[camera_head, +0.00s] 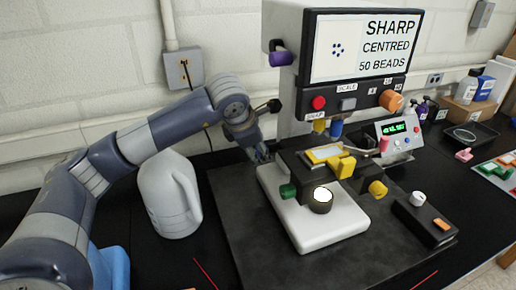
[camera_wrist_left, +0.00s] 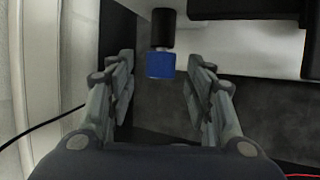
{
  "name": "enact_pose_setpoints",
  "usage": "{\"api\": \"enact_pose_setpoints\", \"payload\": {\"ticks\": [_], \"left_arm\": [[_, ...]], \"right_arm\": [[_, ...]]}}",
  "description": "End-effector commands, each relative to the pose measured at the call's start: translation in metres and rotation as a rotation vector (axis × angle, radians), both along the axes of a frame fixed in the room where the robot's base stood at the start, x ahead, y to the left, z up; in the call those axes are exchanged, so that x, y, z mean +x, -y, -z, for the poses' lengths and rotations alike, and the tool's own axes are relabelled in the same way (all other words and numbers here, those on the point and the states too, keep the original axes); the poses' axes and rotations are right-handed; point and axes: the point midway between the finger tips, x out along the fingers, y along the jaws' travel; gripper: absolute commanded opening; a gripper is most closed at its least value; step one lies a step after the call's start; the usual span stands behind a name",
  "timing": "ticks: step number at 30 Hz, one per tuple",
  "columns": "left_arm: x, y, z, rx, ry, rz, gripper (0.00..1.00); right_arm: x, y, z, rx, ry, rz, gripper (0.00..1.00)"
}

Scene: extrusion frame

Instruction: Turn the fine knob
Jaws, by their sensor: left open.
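A blue knob (camera_wrist_left: 160,65) on a short black shaft shows in the left wrist view, between the two fingers of my left gripper (camera_wrist_left: 160,84). Clear gaps remain on both sides, so the fingers are apart from it. In the head view my left gripper (camera_head: 263,153) is beside the back left of the white microscope base (camera_head: 325,233), and the blue knob is hidden there. A purple knob (camera_head: 281,56), an orange knob (camera_head: 393,101), a green knob (camera_head: 288,191) and a yellow knob (camera_head: 378,188) show on the instrument. I cannot read which is labelled fine. My right gripper is out of view.
A white jug (camera_head: 170,195) stands close under my left arm. A screen (camera_head: 361,47) tops the instrument. A small box with a green display (camera_head: 398,136) and a black box with an orange button (camera_head: 424,222) stand to the right. A cable hangs from the wall socket (camera_head: 184,70).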

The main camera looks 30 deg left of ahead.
Motion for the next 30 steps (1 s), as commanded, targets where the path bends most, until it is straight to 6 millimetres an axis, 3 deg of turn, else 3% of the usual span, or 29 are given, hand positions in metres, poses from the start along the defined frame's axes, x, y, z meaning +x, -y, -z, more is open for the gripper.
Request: {"api": "enact_pose_setpoints", "payload": {"ticks": [9,15,30], "left_arm": [[-0.037,0.003,-0.058,0.0,0.007,0.0,0.48],[-0.053,0.005,-0.081,0.0,0.004,0.001,0.48],[-0.057,0.005,-0.086,0.0,0.001,0.0,0.48]], "right_arm": [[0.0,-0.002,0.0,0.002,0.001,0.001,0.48],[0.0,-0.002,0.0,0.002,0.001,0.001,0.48],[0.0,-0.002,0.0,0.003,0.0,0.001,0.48]]}}
